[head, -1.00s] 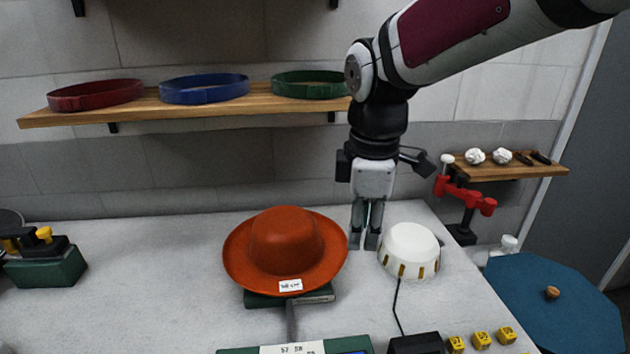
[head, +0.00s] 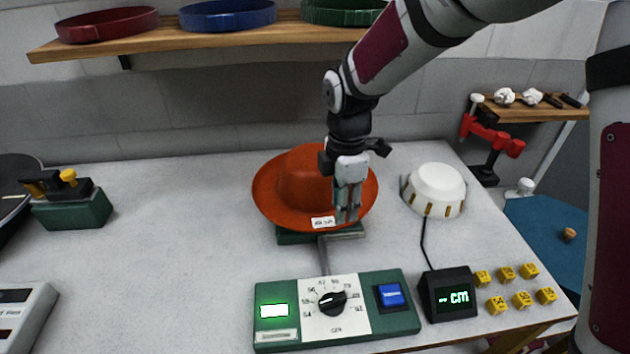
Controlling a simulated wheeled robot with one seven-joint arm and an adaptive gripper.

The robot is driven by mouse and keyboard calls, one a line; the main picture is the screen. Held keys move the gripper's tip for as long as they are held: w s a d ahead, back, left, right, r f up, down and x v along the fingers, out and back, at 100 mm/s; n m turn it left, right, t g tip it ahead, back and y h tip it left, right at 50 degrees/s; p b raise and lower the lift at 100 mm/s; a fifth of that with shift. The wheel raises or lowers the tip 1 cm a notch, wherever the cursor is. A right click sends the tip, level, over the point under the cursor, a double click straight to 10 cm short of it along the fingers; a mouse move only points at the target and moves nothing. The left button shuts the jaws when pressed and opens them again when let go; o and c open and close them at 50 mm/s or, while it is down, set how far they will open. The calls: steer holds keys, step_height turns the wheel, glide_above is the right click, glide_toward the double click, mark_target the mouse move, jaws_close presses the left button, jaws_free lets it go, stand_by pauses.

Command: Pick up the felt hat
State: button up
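The orange-red felt hat (head: 302,180) sits crown up on a green base (head: 290,236) in the head view, with a small white label on its front brim. My gripper (head: 347,218) points down at the right side of the hat, its fingertips over the front right brim. The fingers hide part of the crown's right side and the brim. They look close together; whether they are apart, touching the brim or closed on it cannot be made out.
A green control box (head: 335,310) with a dial stands in front of the hat. A white dome device (head: 434,190), a black cm display (head: 448,295) and several yellow blocks (head: 506,274) are at right. A shelf (head: 200,42) with coloured rings is above.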

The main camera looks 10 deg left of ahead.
steer(key=shift+w+d+f+p, duration=0.1)
steer(key=shift+f+p, duration=0.15)
steer(key=shift+f, duration=1.15)
steer(key=shift+w+d+f+p, duration=0.1)
steer(key=shift+f+p, duration=0.1)
steer(key=shift+f, duration=1.2)
jaws_close()
